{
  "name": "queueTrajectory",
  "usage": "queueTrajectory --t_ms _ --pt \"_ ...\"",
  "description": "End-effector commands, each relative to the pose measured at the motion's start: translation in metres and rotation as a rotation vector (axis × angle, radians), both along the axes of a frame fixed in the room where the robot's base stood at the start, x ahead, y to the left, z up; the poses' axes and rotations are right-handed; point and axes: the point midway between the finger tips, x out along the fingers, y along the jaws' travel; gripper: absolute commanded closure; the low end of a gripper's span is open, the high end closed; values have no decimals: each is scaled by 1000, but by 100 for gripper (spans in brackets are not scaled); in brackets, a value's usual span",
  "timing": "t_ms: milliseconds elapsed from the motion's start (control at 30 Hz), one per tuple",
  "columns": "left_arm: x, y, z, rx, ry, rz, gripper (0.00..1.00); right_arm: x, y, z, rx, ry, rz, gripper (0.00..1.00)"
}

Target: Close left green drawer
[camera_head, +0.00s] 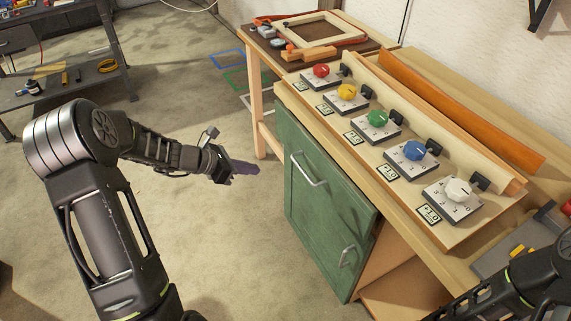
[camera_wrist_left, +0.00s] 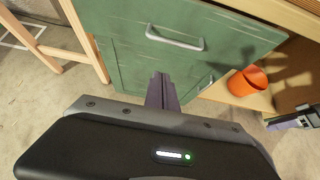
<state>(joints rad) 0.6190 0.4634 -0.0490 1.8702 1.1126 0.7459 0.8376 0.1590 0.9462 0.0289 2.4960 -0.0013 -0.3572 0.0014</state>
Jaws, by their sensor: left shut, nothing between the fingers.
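The green cabinet front (camera_head: 312,205) stands under the left part of the workbench. It has one metal handle (camera_head: 308,172) higher up and a second (camera_head: 346,256) lower right. In the left wrist view the upper green drawer front (camera_wrist_left: 125,25) with its handle (camera_wrist_left: 175,38) fills the top, with more green front below. How far it stands out is hard to tell. My left gripper (camera_head: 245,168) has its purple fingers together and empty, in the air left of the green front. Its fingertips also show in the left wrist view (camera_wrist_left: 162,82), below the handle.
The wooden workbench (camera_head: 410,205) carries a row of coloured knobs. Beside the green front is an open shelf with an orange pot (camera_wrist_left: 247,80). A wooden leg (camera_head: 258,105) stands behind my gripper. The floor (camera_head: 235,240) in front is clear.

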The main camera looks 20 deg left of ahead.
Motion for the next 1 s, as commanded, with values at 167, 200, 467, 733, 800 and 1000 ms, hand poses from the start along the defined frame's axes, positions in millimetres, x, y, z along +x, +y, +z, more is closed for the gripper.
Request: queueTrajectory --t_ms 167,200,467,733,800,1000 --pt "2 -2 -2 1 1 -1 100 0 0 0 0 -1 1 64" --pt "4 -3 -4 0 1 -2 100 0 0 0 0 -1 1 64" --pt "24 -20 -24 1 2 -4 100 0 0 2 0 -1 1 64" --pt "58 -49 -57 -1 2 -4 100 0 0 5 0 -1 1 64" --pt "67 -56 -59 1 -1 -5 100 0 0 9 0 0 1 64" --pt "87 -71 -53 3 0 -2 100 0 0 16 0 0 1 64"
